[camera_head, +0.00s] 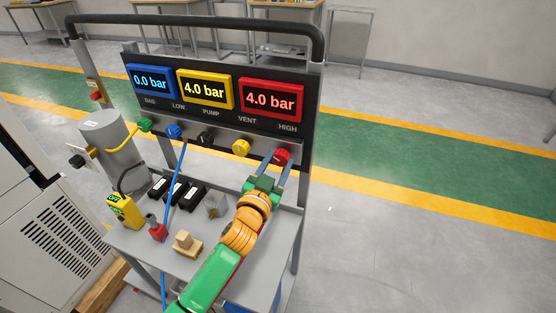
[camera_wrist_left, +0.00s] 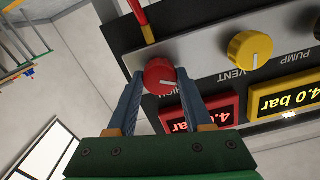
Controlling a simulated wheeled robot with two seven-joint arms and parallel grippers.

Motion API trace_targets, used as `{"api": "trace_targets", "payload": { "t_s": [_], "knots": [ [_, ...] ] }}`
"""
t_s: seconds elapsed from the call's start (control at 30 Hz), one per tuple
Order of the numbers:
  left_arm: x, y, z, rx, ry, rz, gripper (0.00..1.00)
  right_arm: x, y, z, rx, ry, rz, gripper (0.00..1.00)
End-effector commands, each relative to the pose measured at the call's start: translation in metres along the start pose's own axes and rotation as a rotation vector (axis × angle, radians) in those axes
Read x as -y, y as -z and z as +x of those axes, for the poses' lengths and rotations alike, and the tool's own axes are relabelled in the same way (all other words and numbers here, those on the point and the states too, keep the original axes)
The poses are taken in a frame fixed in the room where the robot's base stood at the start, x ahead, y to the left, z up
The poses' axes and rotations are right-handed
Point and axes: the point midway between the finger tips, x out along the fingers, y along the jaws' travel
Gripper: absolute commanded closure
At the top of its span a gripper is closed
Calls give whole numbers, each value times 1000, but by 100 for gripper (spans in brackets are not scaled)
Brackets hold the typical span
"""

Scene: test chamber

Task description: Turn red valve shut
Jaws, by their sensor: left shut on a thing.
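The red valve (camera_head: 282,157) is a round knob at the right end of the knob row, under the HIGH label. My right gripper is not in view.
Yellow (camera_head: 241,147), black (camera_head: 206,138), blue (camera_head: 175,131) and green (camera_head: 145,125) knobs line the panel to the left. A grey cylinder (camera_head: 112,148) stands left. Small items and a blue hose (camera_head: 174,190) occupy the cart shelf (camera_head: 200,262). The floor at right is clear.

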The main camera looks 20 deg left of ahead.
Motion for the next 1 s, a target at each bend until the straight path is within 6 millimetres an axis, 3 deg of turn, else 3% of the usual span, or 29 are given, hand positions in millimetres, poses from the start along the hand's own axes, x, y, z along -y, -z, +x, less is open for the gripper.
{"api": "trace_targets", "payload": {
  "t_s": [1.0],
  "knots": [
    [1, 2, 0, -1, 1, 908, 100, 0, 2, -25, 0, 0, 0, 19]
  ]
}}
